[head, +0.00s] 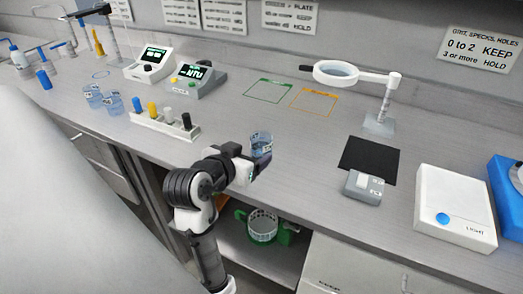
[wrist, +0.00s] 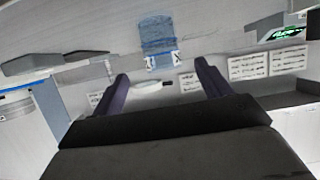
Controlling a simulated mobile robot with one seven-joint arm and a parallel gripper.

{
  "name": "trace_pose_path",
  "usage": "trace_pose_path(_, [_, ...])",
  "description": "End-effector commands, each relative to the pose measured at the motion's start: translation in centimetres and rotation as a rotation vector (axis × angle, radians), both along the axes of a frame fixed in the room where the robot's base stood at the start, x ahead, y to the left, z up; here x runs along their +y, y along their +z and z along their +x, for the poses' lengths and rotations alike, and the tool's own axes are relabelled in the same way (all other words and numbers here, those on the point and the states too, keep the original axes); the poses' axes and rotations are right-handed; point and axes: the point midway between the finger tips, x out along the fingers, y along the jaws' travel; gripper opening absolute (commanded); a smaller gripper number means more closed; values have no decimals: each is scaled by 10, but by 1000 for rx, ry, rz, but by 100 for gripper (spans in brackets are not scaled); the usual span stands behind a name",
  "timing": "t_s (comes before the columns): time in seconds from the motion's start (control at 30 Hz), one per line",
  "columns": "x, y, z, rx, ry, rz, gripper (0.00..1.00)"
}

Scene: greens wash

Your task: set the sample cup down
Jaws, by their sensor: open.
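The sample cup (head: 261,142), clear and bluish with a white label, is just beyond my gripper (head: 258,163), near the counter's front edge in the head view. My gripper partly hides its base, so I cannot tell for sure that it rests on the counter. In the wrist view the cup (wrist: 157,38) shows ahead of and between the two spread fingertips. My gripper (wrist: 163,72) is open, with a gap to the cup and nothing between the fingers.
Two similar cups (head: 93,95) stand at left. A rack with coloured knobs (head: 164,122) is left of my gripper. Green (head: 269,90) and orange (head: 313,102) outlines are behind. A magnifier (head: 336,74), black mat (head: 369,155) and light box (head: 455,208) are right. Counter around the cup is clear.

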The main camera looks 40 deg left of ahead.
Motion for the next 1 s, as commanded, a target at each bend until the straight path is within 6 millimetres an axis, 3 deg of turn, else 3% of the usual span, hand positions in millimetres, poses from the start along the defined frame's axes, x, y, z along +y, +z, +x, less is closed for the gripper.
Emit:
trace_pose_path(0.2, [9,-13,36,-1,0,-2,77])
trace_pose_path(0.47, [14,-18,54,-1,2,0,77])
trace_pose_path(0.7, [22,-29,86,0,2,0,77])
trace_pose_path(1.0, [24,-34,94,-1,2,2,77])
